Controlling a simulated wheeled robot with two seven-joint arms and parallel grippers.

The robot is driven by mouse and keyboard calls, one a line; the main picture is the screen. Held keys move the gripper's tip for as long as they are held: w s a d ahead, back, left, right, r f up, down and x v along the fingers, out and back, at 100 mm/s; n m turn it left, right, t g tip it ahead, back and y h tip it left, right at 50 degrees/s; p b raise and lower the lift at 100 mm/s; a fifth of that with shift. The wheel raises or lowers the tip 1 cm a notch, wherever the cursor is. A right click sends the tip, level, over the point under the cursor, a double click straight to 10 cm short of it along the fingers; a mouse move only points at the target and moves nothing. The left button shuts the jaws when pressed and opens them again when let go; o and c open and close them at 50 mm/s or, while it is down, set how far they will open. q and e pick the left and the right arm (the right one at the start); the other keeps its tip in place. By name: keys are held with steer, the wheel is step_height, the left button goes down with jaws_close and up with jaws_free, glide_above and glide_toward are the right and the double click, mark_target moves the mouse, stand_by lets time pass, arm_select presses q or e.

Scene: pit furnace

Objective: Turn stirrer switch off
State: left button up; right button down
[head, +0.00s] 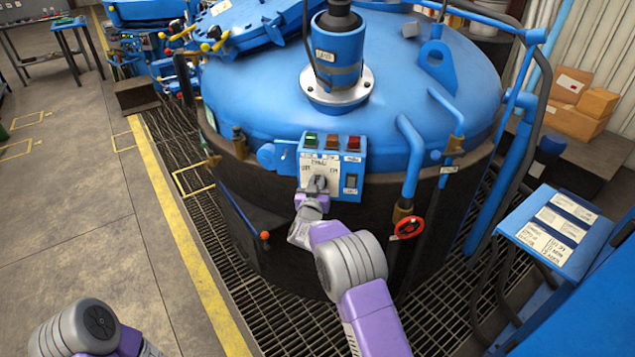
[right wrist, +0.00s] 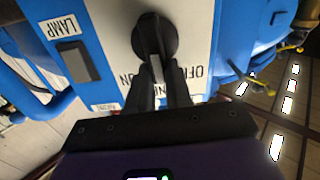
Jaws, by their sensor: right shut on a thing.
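The stirrer switch is a dark round knob (right wrist: 155,35) with a grey lever, on the white plate of a blue control box (head: 351,142) on the vessel's front. My right gripper (head: 316,187) reaches the switch from below and in front. In the right wrist view its two black fingers (right wrist: 158,85) are shut on the lever, one on each side. Printed OFF and ON marks show on the plate near the fingers, partly hidden. The exact turn of the lever is hard to tell. My left gripper is outside the views; only part of my left arm shows at the lower left.
Green, brown and red buttons (head: 332,141) line the box's top. A dark rocker switch labelled LAMP (right wrist: 76,62) is beside the plate. Blue pipes and a red handwheel (head: 409,227) are to the right. A blue lever with an orange knob (head: 265,235) is at the left.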

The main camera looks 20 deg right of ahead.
steer(key=shift+w+a+f+n+p, duration=0.15)
steer(key=shift+a+n+p, duration=0.15)
steer(key=shift+n+p, duration=0.8)
steer(key=shift+w+a+f+n+p, duration=0.15)
steer(key=shift+a+n+p, duration=0.3)
steer(key=shift+n, duration=1.25)
steer(key=shift+w+a+f+n+p, duration=0.15)
steer(key=shift+n+p, duration=0.75)
steer(key=shift+n, duration=0.5)
steer(key=c, duration=1)
jaws_free()
steer(key=shift+c, duration=0.2)
steer(key=shift+s, duration=0.15)
steer(key=p+v, duration=0.1)
steer(key=v, duration=0.6)
steer(key=shift+s, duration=0.15)
